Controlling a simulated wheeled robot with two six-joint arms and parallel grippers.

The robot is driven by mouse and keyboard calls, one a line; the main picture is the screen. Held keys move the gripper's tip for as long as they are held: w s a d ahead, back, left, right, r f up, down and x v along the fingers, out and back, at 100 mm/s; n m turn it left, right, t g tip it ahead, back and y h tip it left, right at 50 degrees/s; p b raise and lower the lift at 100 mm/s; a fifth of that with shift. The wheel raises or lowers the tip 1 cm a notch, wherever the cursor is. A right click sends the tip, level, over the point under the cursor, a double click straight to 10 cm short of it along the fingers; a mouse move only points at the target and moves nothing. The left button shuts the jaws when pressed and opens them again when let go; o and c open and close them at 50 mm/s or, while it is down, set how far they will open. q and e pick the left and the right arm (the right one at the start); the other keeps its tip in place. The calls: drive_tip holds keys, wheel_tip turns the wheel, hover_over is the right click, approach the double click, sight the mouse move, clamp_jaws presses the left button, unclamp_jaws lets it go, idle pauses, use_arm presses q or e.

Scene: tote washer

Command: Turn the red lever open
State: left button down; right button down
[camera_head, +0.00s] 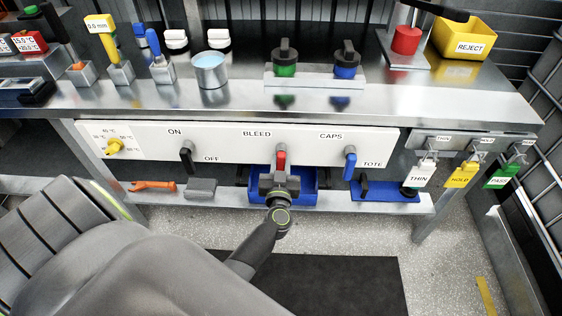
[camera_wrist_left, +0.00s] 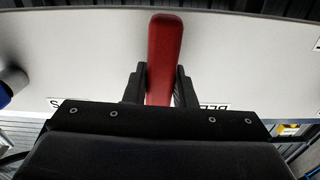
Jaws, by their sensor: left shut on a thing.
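The red lever (camera_head: 281,159) hangs straight down from its pivot under the BLEED label on the white front panel (camera_head: 225,148). In the left wrist view the red lever (camera_wrist_left: 163,58) stands between my two dark fingers and sticks out past them. My left gripper (camera_head: 280,177) is at the lever's lower part in the head view. In the left wrist view my left gripper (camera_wrist_left: 160,85) is shut on the lever. The gripper hides the lever's lower end in the head view. My right gripper is not in view.
A black lever (camera_head: 187,153) and a blue lever (camera_head: 350,160) flank the red one on the panel. A yellow knob (camera_head: 114,146) is at the panel's left. A blue bin (camera_head: 304,187) sits on the low shelf behind my gripper. Tags (camera_head: 461,175) hang at the right.

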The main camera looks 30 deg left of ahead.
use_arm(q)
drive_tip(key=m+p, duration=0.2)
drive_tip(key=p, duration=0.1)
drive_tip(key=a+r+m+p, duration=0.1)
drive_tip(key=m+p, duration=0.2)
drive_tip(key=p, duration=0.1)
drive_tip(key=m+p, duration=0.3)
drive_tip(key=p, duration=0.1)
drive_tip(key=shift+s+a+r, duration=0.15)
drive_tip(key=shift+s+a, duration=0.05)
drive_tip(key=shift+s, duration=0.2)
drive_tip(key=m+p, duration=0.2)
drive_tip(key=m, duration=0.1)
drive_tip(key=m+p, duration=0.1)
drive_tip(key=m, duration=0.1)
drive_tip(key=shift+s+a+r+p, duration=0.15)
drive_tip(key=shift+a+r+p, duration=0.15)
drive_tip(key=shift+p, duration=0.1)
drive_tip(key=shift+r+m+p, duration=0.15)
drive_tip(key=shift+m+p, duration=0.4)
drive_tip(key=shift+m, duration=0.55)
drive_tip(key=shift+r+m+p, duration=0.15)
drive_tip(key=shift+m+p, duration=0.35)
drive_tip(key=shift+m, duration=0.6)
drive_tip(key=c, duration=1.2)
unclamp_jaws()
